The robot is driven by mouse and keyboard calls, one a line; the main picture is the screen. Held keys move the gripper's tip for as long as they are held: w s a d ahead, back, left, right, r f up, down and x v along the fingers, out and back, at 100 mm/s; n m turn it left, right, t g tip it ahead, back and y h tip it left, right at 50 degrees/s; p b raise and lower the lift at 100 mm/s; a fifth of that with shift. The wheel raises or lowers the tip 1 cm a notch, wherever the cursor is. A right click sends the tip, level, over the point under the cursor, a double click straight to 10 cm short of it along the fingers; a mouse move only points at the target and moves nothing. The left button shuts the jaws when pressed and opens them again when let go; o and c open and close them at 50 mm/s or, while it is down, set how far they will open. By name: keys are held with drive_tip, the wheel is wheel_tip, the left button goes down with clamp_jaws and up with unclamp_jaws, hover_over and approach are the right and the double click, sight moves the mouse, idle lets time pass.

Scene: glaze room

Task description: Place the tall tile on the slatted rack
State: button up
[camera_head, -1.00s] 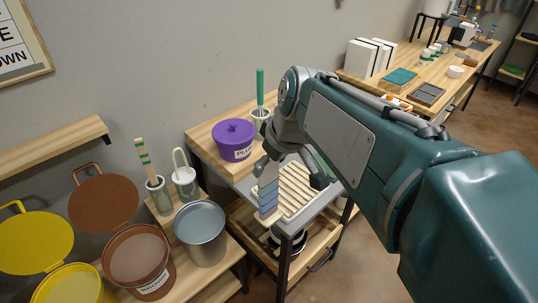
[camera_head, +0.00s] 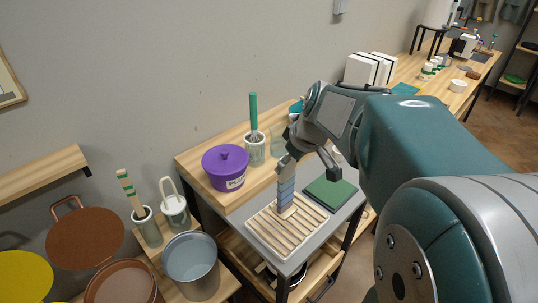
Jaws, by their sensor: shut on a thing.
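The tall tile (camera_head: 286,194) is a narrow upright piece with blue-grey bands and a pale lower end. My gripper (camera_head: 290,166) is shut on its upper part. The slatted rack (camera_head: 278,229) is a pale wooden grid on a grey tabletop. The tile stands upright over the rack's back part, its lower end at or just above the slats. I cannot tell whether it touches them. My arm covers part of the area to the right of the gripper.
A dark green square slab (camera_head: 330,191) lies right of the rack. A purple lidded pot (camera_head: 226,168) and a cup with a green-handled whisk (camera_head: 254,148) stand on the shelf behind. A grey metal bucket (camera_head: 192,264) is at the lower left.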

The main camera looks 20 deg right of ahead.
sight(292, 177)
drive_tip(key=w+f, duration=0.1)
drive_tip(key=f, duration=0.1)
drive_tip(key=d+f, duration=0.1)
drive_tip(key=f, duration=0.2)
drive_tip(key=w+d+f, duration=0.1)
drive_tip(key=f, duration=0.1)
drive_tip(key=shift+w+f, duration=0.3)
drive_tip(key=shift+w, duration=0.05)
drive_tip(key=shift+d+f, duration=0.2)
drive_tip(key=shift+d, duration=0.45)
drive_tip(key=o, duration=1)
drive_tip(key=shift+f, duration=0.15)
drive_tip(key=shift+o, duration=1.3)
drive_tip(key=shift+a, duration=0.4)
